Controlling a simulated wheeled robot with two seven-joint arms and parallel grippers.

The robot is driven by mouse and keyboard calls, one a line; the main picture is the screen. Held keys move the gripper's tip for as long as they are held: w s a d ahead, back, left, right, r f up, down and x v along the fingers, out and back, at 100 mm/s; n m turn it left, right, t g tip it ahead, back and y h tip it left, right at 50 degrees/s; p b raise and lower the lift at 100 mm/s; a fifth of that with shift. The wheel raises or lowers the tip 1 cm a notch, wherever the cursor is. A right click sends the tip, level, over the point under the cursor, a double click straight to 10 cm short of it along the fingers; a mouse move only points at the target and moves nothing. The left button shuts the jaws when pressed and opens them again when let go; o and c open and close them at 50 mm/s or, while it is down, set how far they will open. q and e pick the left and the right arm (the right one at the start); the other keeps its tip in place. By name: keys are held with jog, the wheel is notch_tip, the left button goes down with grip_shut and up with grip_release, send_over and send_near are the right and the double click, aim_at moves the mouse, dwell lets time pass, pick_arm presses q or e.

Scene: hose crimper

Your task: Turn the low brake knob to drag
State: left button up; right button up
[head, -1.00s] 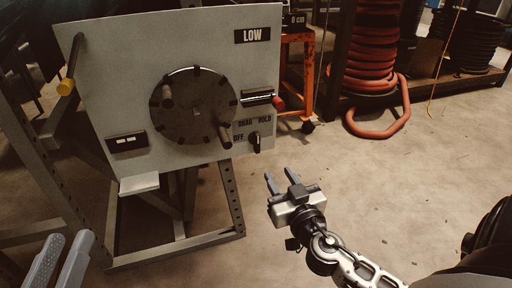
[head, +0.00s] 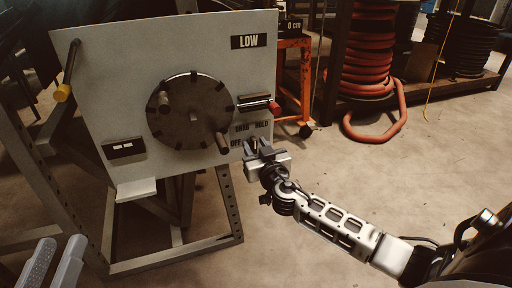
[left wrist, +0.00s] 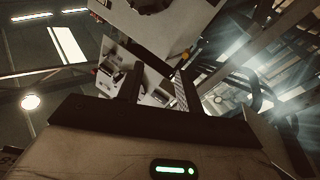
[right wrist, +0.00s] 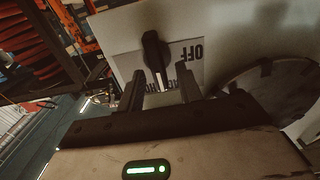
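The brake knob (right wrist: 155,55) is black with a white pointer line, on a grey plate beside the upside-down OFF label (right wrist: 194,52) in the right wrist view. Its pointer points down in that view, toward lettering partly hidden by my fingers; I cannot tell which mark it meets. In the head view the knob is mostly hidden behind my right gripper (head: 257,146). That gripper is open and faces the knob, its fingers apart on either side of the pointer end; contact cannot be told. My left gripper (head: 54,264) is open and empty at the lower left.
A red-ended handle (head: 273,107) juts out just above the right gripper.

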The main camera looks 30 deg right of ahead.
pick_arm(q)
jog(key=shift+r, duration=0.1)
pick_arm(e)
grip_shut()
jog(key=shift+a+n, duration=0.1)
jog(key=shift+n, duration=0.6)
jog(key=n, duration=0.3)
jog(key=shift+a+b, duration=0.2)
jog(key=shift+b, duration=0.1)
pick_arm(q)
jog(key=shift+w+r+m+t+h, duration=0.15)
jog(key=shift+r+m+t+h, duration=0.2)
jog(key=shift+r+m, duration=0.25)
pick_arm(e)
jog(key=shift+w+n, duration=0.1)
jog(key=shift+n, duration=0.5)
